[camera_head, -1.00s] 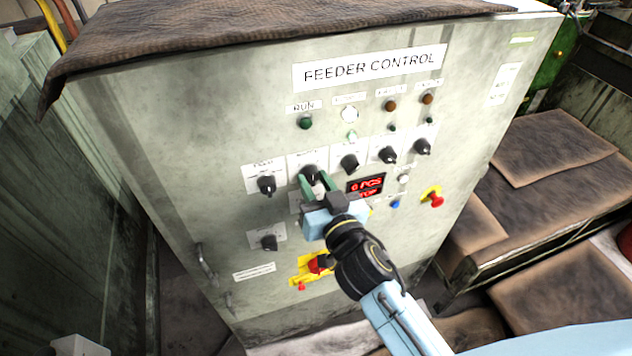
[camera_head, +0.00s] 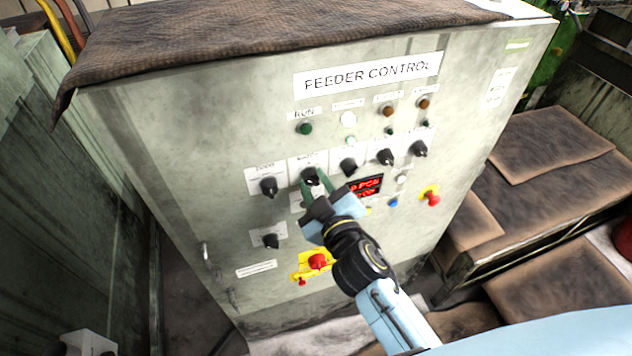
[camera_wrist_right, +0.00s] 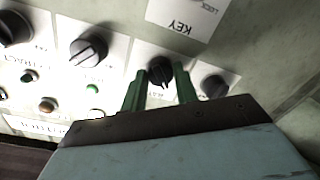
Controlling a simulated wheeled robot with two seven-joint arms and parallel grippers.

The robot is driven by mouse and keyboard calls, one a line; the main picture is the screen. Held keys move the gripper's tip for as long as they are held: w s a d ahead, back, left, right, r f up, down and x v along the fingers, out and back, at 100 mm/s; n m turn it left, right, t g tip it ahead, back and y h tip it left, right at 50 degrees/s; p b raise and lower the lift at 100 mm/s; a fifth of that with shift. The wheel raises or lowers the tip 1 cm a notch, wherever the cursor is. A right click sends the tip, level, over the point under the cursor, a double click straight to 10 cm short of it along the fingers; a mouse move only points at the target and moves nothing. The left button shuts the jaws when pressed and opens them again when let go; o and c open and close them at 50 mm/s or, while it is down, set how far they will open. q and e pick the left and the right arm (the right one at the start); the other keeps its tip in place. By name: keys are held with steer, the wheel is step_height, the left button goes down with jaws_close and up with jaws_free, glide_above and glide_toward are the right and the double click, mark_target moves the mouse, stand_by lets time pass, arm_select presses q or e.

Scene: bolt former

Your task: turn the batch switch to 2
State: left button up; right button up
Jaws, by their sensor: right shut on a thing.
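The batch switch (camera_head: 311,177) is a black rotary knob on a white label plate, second from the left in the upper knob row of the cabinet front. My right gripper (camera_head: 318,184) is on it, its green fingers on either side of the knob. In the right wrist view the knob (camera_wrist_right: 160,72) sits between the two fingertips (camera_wrist_right: 161,82), which are shut on it. The fingers partly hide the knob in the head view, and I cannot read which number it points to. My left gripper is not in view.
Neighbouring black knobs stand close by, at left (camera_head: 268,187) and right (camera_head: 348,167). A red display (camera_head: 365,187) is right of my gripper. A red emergency button on yellow (camera_head: 317,261) is below, and another red button (camera_head: 432,198) is at right. Cloth-covered benches (camera_head: 550,150) stand to the right.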

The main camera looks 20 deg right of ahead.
steer(key=shift+n, duration=0.4)
steer(key=o, duration=1)
steer(key=shift+c, duration=0.2)
steer(key=s+d+b, duration=0.1)
steer(key=s+b, duration=0.1)
steer(key=s, duration=1.1)
steer(key=shift+s+r+b, duration=0.15)
steer(key=shift+r+b, duration=0.15)
steer(key=shift+r, duration=0.05)
